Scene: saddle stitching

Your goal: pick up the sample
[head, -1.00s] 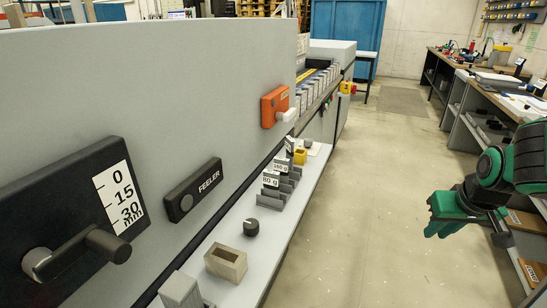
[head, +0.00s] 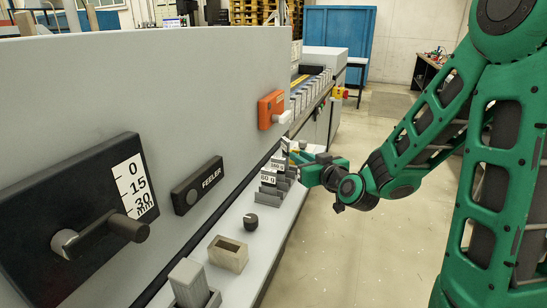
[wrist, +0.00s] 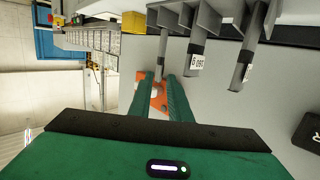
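A row of grey, upright strips with white gram labels stands in grey holders on the machine's ledge; the sample seems to be one of these, but I cannot tell which. The front labelled strip (head: 268,180) and the one behind it (head: 278,166) show in the head view. My gripper (head: 312,163) is at the far end of this row and partly hides it. In the wrist view my green fingers (wrist: 161,77) are apart, with a grey strip (wrist: 161,52) reaching between their tips. Contact cannot be told. A labelled strip (wrist: 196,62) stands right of the fingers.
The machine's grey wall (head: 140,80) rises left of the ledge, with an orange lever block (head: 271,109) and a FEELER block (head: 197,186). A black knob (head: 250,222) and a beige hollow block (head: 228,254) are nearer on the ledge. The floor (head: 330,260) to the right is clear.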

